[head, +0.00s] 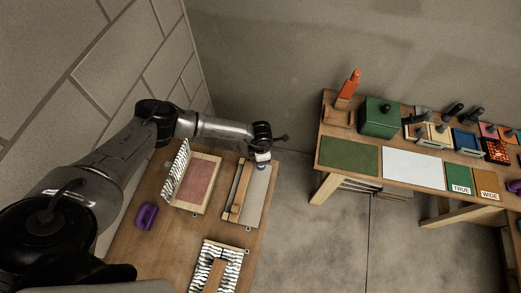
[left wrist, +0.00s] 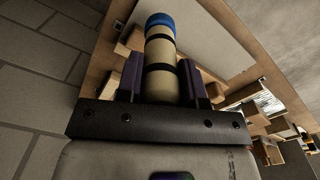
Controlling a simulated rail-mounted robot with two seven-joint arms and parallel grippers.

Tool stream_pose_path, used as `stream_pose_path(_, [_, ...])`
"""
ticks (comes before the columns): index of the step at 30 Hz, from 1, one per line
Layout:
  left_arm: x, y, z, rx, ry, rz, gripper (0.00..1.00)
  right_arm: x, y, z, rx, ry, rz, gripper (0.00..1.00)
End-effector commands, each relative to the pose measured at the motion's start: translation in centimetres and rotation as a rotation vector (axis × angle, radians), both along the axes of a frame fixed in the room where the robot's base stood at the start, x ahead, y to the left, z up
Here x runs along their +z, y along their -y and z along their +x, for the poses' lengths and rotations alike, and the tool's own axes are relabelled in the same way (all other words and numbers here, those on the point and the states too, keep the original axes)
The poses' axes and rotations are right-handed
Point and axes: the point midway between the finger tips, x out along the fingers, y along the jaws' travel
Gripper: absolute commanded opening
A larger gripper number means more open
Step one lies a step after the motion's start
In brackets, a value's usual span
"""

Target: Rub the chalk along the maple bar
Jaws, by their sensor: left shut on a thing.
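The chalk (left wrist: 160,62) is a tan cylinder with black bands and a blue end. My left gripper (left wrist: 161,82) is shut on it, with a dark finger on each side, and the blue end points away from the gripper. In the head view, the left gripper (head: 262,154) is over the far right part of the left bench, and the chalk's blue end (head: 261,166) points down. The maple bar (head: 240,190) appears to be the long light wooden bar on a pale board, just left of the chalk. I cannot tell whether they touch. My right gripper is not in view.
The left bench (head: 128,240) also holds a framed pink pad (head: 196,181), a purple block (head: 146,217) and a striped board (head: 232,256). A block wall is close on the left. The right bench has a green box (head: 378,117) and several tools. Bare floor separates the benches.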

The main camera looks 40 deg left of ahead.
Motion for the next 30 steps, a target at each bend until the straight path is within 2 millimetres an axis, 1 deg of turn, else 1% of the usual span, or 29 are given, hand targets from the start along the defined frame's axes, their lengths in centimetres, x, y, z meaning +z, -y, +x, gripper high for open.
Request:
stream_pose_path(1, [0.9, 0.1, 0.0, -0.001, 0.001, -0.001, 0.11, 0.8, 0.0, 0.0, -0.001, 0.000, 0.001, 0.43])
stream_pose_path(6, [2.4, 0.2, 0.1, -0.003, 0.000, 0.000, 0.11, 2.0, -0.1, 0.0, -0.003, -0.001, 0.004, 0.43])
stream_pose_path(9, [2.9, 0.2, 0.1, -0.004, 0.000, 0.000, 0.11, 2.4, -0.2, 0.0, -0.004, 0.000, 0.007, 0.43])
stream_pose_path(30, [3.0, 0.2, 0.1, -0.005, 0.000, 0.000, 0.11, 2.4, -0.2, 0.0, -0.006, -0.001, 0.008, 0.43])
